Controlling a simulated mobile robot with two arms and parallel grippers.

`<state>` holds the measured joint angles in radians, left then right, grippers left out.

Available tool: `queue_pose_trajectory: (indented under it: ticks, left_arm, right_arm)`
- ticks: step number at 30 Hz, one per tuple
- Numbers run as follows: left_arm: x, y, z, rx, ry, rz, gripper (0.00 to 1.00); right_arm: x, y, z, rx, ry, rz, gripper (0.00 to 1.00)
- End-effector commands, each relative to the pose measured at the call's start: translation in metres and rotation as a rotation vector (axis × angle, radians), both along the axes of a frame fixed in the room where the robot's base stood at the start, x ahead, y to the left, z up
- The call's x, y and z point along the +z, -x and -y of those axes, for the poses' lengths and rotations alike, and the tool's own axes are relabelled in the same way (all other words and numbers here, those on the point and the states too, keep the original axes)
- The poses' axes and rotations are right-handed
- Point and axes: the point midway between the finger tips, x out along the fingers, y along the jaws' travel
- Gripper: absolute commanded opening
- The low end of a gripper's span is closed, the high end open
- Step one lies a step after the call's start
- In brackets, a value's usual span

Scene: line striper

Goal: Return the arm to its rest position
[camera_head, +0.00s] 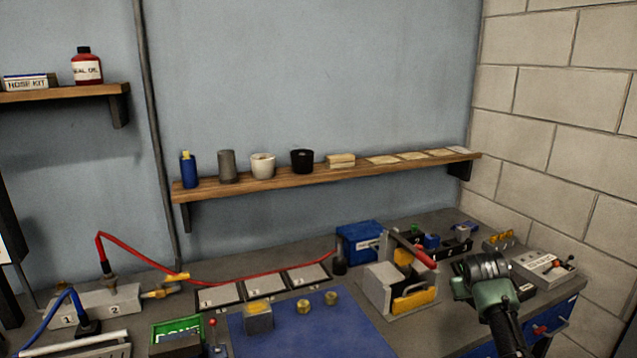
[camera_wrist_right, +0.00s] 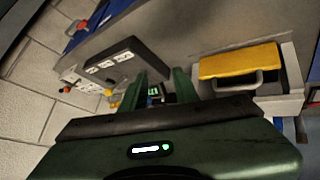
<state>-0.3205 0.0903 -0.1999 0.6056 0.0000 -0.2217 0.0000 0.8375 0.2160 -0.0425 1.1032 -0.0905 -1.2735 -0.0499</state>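My right arm (camera_head: 492,300) comes in from the bottom right in the head view, over the right end of the bench. Its fingertips cannot be made out there. In the right wrist view my right gripper (camera_wrist_right: 159,84) has its two green fingers apart, with a gap between them and nothing held. The fingers point toward the bench area between a dark box with white labels (camera_wrist_right: 112,62) and a grey block with a yellow pad (camera_wrist_right: 238,62). My left gripper is not in view.
A grey fixture with a yellow part and red handle (camera_head: 380,287) stands just left of my right arm. A grey control box (camera_head: 543,268) is right of it. A blue mat (camera_head: 330,335) holds small brass parts. A wooden shelf (camera_head: 300,180) runs along the wall.

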Motion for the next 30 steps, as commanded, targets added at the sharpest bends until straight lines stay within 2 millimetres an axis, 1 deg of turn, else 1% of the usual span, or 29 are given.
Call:
queue_pose_trajectory:
  ticks: [1, 7, 11, 14, 17, 20, 23, 24, 25, 26, 27, 30]
  left_arm:
    - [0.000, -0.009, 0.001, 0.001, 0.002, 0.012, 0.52]
    - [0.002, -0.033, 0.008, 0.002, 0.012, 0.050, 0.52]
    - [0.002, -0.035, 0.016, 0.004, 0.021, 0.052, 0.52]
    - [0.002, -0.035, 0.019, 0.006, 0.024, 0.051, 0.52]
    - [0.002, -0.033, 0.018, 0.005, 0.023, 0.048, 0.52]
    - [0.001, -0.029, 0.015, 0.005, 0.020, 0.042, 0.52]
    - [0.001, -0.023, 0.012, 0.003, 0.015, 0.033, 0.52]
    - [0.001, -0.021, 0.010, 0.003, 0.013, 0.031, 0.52]
    - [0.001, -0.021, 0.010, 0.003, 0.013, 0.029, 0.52]
    - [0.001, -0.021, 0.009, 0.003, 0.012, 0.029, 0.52]
    - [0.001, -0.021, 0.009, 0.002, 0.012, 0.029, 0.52]
    - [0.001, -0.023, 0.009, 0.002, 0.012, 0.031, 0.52]
  right_arm:
    - [-0.007, 0.004, -0.002, 0.004, 0.001, -0.006, 0.30]
    - [-0.034, 0.026, -0.016, 0.023, -0.001, -0.030, 0.30]
    - [-0.055, 0.045, -0.026, 0.039, -0.004, -0.049, 0.30]
    - [-0.074, 0.067, -0.037, 0.054, -0.008, -0.069, 0.30]
    - [-0.096, 0.094, -0.050, 0.073, -0.015, -0.093, 0.30]
    - [-0.120, 0.129, -0.066, 0.096, -0.026, -0.121, 0.30]
    - [-0.145, 0.180, -0.087, 0.125, -0.049, -0.161, 0.30]
    - [-0.155, 0.205, -0.098, 0.139, -0.061, -0.179, 0.30]
    - [-0.162, 0.226, -0.105, 0.149, -0.072, -0.195, 0.30]
    - [-0.166, 0.246, -0.113, 0.159, -0.082, -0.207, 0.30]
    - [-0.171, 0.271, -0.121, 0.169, -0.095, -0.224, 0.30]
    - [-0.175, 0.321, -0.137, 0.189, -0.126, -0.257, 0.30]
